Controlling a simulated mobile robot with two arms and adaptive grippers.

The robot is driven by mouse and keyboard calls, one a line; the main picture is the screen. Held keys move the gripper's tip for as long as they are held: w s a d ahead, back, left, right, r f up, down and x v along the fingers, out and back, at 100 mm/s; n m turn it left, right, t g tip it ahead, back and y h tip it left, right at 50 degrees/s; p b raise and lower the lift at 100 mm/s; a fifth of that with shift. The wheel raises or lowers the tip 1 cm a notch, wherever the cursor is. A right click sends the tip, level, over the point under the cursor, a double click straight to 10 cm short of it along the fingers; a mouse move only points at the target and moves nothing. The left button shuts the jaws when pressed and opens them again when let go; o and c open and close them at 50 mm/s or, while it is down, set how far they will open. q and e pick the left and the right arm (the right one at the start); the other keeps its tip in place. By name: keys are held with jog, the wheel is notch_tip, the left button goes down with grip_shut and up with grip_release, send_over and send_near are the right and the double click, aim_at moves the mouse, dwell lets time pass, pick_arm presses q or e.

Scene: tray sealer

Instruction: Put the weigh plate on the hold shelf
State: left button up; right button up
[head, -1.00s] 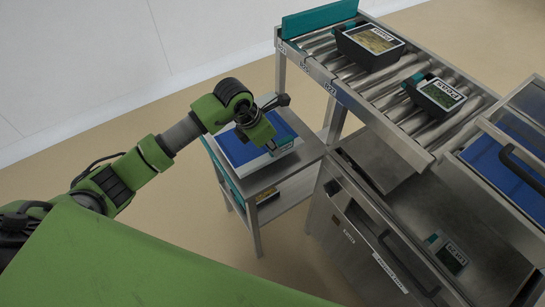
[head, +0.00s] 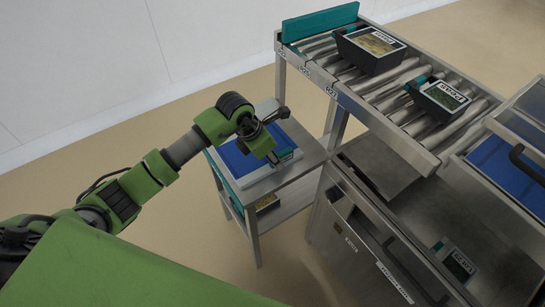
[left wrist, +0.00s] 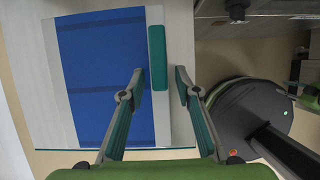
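A blue-topped panel with pale margins (head: 236,161) lies on a small metal stand; it also shows in the left wrist view (left wrist: 100,65). I take it as the weigh plate, but no readable label confirms this. A short teal bar (left wrist: 158,57) lies along one margin. My left gripper (head: 280,160) is low over the stand's near edge. In the left wrist view its fingers (left wrist: 160,85) are apart, one on each side of the teal bar, with gaps showing. The stand's lower shelf (head: 285,200) is visible; I cannot tell whether it is the hold shelf. My right gripper is out of view.
A roller rack (head: 400,112) at right holds two dark labelled trays (head: 368,50) (head: 443,99). A steel cabinet (head: 345,245) stands beside the stand, with a small labelled item (head: 457,263) on it. Open floor lies left.

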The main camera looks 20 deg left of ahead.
pick_arm(q)
jog(key=shift+r, duration=0.1)
jog(key=v, duration=1.2)
jog(key=shift+b, duration=0.3)
jog(key=shift+s, duration=0.1)
